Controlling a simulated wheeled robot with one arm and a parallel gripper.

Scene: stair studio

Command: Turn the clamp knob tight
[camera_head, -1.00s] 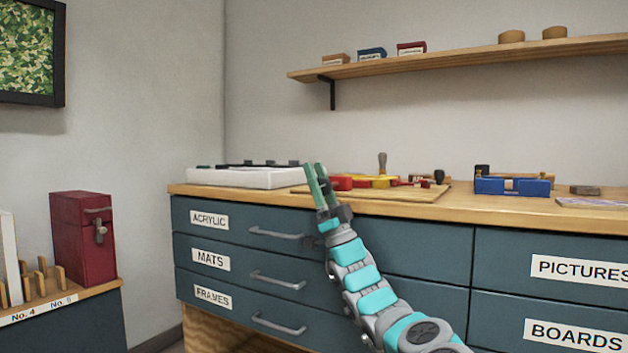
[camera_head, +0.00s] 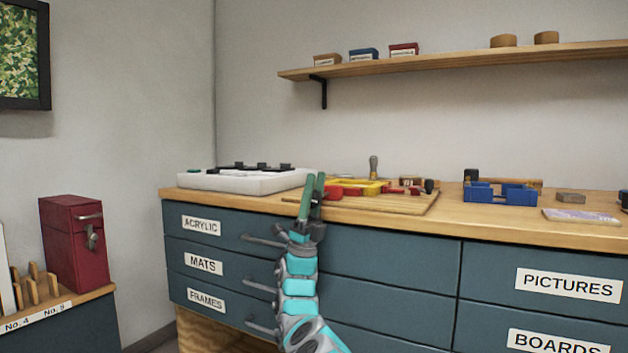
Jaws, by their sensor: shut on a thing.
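A red and yellow clamp-like assembly (camera_head: 358,187) lies on a wooden board (camera_head: 400,203) on the bench top. A dark knob or handle (camera_head: 429,186) shows at its right end, and a grey upright handle (camera_head: 373,167) stands behind it. I cannot tell which is the clamp knob. My gripper (camera_head: 312,184), with green fingers, points up at the bench's front edge, left of the red parts in the picture. Its fingers are shut on a small dark thing that they mostly hide. I cannot tell whether the gripper touches the board.
A white tray (camera_head: 225,183) with black parts sits left of my gripper. Drawer handles (camera_head: 262,242) stick out below. A shelf (camera_head: 460,61) hangs above.

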